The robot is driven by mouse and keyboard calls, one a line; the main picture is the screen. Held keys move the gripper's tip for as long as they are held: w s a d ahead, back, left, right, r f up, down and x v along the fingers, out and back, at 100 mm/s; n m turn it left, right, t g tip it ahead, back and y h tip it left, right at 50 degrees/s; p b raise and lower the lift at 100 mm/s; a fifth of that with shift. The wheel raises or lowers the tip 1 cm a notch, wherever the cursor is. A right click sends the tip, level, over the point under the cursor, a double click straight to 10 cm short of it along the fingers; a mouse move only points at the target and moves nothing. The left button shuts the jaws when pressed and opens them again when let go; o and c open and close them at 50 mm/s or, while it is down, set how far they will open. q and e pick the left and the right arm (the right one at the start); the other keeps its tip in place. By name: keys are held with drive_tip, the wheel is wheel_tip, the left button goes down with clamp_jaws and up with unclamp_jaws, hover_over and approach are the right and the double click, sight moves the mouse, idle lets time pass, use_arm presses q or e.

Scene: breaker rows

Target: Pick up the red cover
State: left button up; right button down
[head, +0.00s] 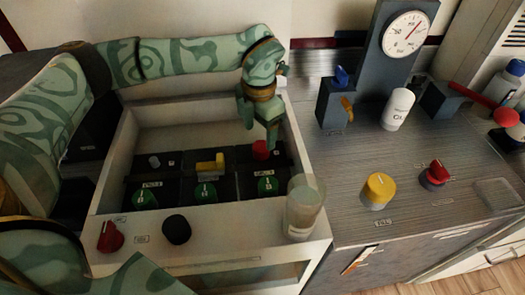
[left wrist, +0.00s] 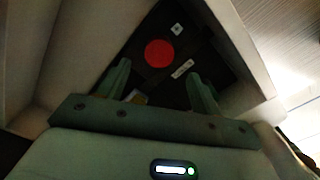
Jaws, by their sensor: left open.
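The red cover (head: 261,149) is a small round cap on the rightmost of three dark breaker modules inside a white open-topped box. In the left wrist view it shows as a red disc (left wrist: 159,53) on a dark panel, ahead of and between the two fingers. My left gripper (head: 262,130) reaches down into the box just above and beside the cover. Its fingers stand apart in the left wrist view (left wrist: 160,82), with nothing held between them. I cannot tell whether a finger touches the cover. My right gripper is not seen.
The box walls (head: 295,130) stand close around the modules. A yellow lever (head: 210,164) sits on the middle module, a grey knob (head: 154,162) on the left one. A translucent cup (head: 304,208) stands at the box's front right corner. A gauge (head: 405,35) and several items occupy the right counter.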

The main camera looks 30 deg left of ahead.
sight(258, 148)
use_arm(q)
drive_tip(key=f+b, duration=0.2)
drive_tip(key=f, duration=0.4)
drive_tip(key=shift+a, duration=0.2)
drive_tip(key=shift+r, duration=0.1)
drive_tip(key=shift+c, duration=0.9)
drive_tip(key=c, duration=0.9)
